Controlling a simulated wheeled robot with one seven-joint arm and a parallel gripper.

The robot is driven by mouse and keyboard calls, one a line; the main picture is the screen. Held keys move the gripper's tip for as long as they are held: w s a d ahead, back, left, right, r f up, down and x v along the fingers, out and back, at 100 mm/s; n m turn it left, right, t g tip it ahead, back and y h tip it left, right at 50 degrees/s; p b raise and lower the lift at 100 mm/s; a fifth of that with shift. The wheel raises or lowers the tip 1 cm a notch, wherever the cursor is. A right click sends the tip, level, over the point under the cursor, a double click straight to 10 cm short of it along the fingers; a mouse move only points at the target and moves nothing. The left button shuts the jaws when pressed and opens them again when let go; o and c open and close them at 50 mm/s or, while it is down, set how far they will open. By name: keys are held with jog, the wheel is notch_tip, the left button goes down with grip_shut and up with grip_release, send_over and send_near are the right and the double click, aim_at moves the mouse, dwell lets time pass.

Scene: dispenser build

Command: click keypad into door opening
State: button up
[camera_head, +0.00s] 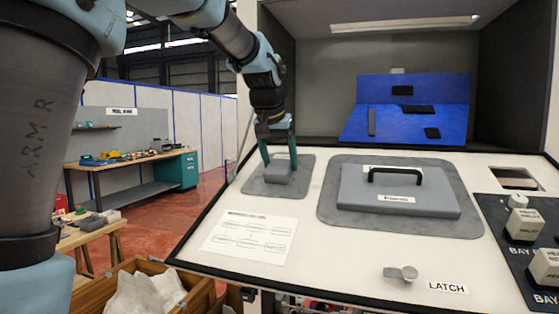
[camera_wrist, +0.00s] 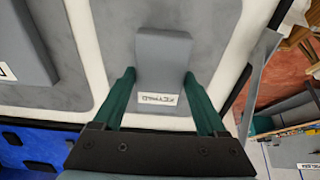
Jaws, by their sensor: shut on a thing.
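The keypad (camera_head: 279,173) is a small grey block with a white label. It sits on or just above a grey mat (camera_head: 256,188) at the left of the white worktop; I cannot tell which. My gripper (camera_head: 279,160) comes from above with its green fingers on either side of the keypad, shut on it. In the wrist view the keypad (camera_wrist: 164,58) lies between the fingertips (camera_wrist: 158,80), its label near the fingers. A flat grey door-like panel (camera_head: 400,197) with a black handle lies on a larger mat. I cannot make out an opening in it.
A blue board (camera_head: 385,122) with dark parts stands at the back of the bay. A printed sheet (camera_head: 250,236) lies at the front left. A latch knob (camera_head: 402,273) sits at the front. A rectangular cutout (camera_head: 515,178) and several bay blocks (camera_head: 524,224) are at the right.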

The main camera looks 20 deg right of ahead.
jog(key=o, duration=1.5)
jog(key=shift+r, duration=0.15)
jog(key=shift+p+v, duration=1.4)
jog(key=shift+v, duration=1.45)
jog(key=shift+s+a, duration=0.1)
